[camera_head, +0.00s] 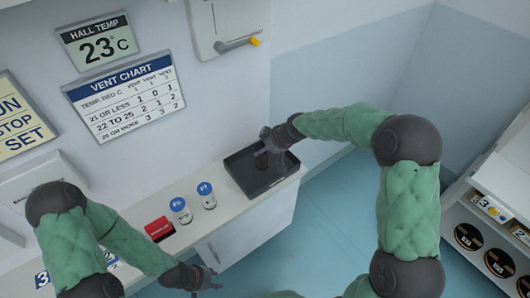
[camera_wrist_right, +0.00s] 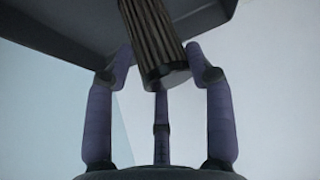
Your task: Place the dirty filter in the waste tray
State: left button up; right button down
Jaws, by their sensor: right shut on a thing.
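The dirty filter (camera_wrist_right: 158,40) is a dark brown pleated cylinder, held tilted between the fingers of my right gripper (camera_wrist_right: 165,72) in the right wrist view. In the head view the filter (camera_head: 262,160) shows small and dark over the black waste tray (camera_head: 281,180) on the counter's right end. My right gripper (camera_head: 266,140) is shut on it just above. I cannot tell whether the filter touches the tray floor. The tray's dark underside or wall (camera_wrist_right: 50,20) fills the top of the wrist view. My left gripper (camera_head: 207,281) is open and empty in front of the counter.
Two white canisters with blue tops (camera_head: 181,211) (camera_head: 206,196) and a red box (camera_head: 159,229) stand on the counter left of the tray. Shelves (camera_head: 490,235) stand at right. The blue floor is clear.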

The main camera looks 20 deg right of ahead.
jog(key=shift+f, duration=0.75)
jog(key=shift+r, duration=0.1)
jog(key=shift+f+b, duration=0.2)
jog(key=shift+b, duration=0.15)
jog(key=shift+c, duration=2.2)
grip_release()
jog(key=shift+r, duration=0.15)
